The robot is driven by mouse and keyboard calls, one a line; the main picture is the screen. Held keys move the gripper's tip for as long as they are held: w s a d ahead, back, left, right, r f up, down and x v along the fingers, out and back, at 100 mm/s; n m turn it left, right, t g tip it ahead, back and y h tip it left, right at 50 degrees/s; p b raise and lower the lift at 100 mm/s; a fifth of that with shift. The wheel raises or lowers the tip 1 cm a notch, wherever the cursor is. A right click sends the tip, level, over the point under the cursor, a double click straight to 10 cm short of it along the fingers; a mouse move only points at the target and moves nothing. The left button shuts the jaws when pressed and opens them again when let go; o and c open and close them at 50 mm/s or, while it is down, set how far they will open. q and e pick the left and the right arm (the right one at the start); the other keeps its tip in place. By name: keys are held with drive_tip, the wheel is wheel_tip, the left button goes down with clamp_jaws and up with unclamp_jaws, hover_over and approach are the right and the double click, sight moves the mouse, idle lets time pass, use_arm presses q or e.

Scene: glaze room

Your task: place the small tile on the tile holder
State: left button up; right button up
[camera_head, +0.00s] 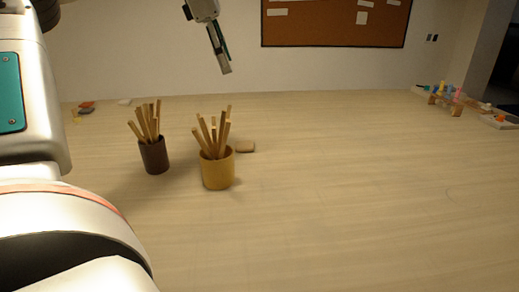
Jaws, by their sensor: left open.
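My left gripper (222,58) hangs in the air at the top of the view, left of centre, its fingers pointing down. It is open and empty, above the far part of the table. A small flat tan block (245,146) lies just behind and right of a yellow cup. Small flat pieces, one reddish (87,104) and one white (124,101), lie at the back left edge. I cannot tell which of these is the small tile. I cannot clearly make out the tile holder. My right gripper is not in view.
A yellow cup (218,174) and a dark brown cup (154,157) hold upright wooden sticks. Small coloured items (446,96) stand at the far right edge. The table (370,200) is clear in the middle, front and right. A cork board (335,25) hangs on the wall.

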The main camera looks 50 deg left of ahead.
use_arm(q)
wheel_tip(320, 180, down, 11)
drive_tip(key=w+g+b, duration=0.1)
drive_tip(key=w+b, duration=0.1)
drive_tip(key=b, duration=0.1)
drive_tip(key=g+b, duration=0.1)
drive_tip(key=b, duration=0.2)
approach(244, 145)
drive_tip(key=shift+w+a+f, duration=0.4)
drive_tip(key=shift+w+a, duration=0.05)
drive_tip(key=shift+w, duration=0.25)
drive_tip(key=shift+s+f, duration=0.2)
drive_tip(key=shift+f, duration=0.1)
drive_tip(key=shift+d+f, duration=0.1)
drive_tip(key=shift+f, duration=0.25)
drive_tip(key=f, duration=0.2)
drive_tip(key=d+f, duration=0.1)
drive_tip(key=f, duration=0.2)
drive_tip(key=shift+f+b, duration=0.15)
drive_tip(key=shift+b, duration=0.15)
drive_tip(key=shift+w+f, duration=0.1)
drive_tip(key=shift+f, duration=0.3)
drive_tip(key=c, duration=1.2)
drive_tip(key=shift+c, duration=0.6)
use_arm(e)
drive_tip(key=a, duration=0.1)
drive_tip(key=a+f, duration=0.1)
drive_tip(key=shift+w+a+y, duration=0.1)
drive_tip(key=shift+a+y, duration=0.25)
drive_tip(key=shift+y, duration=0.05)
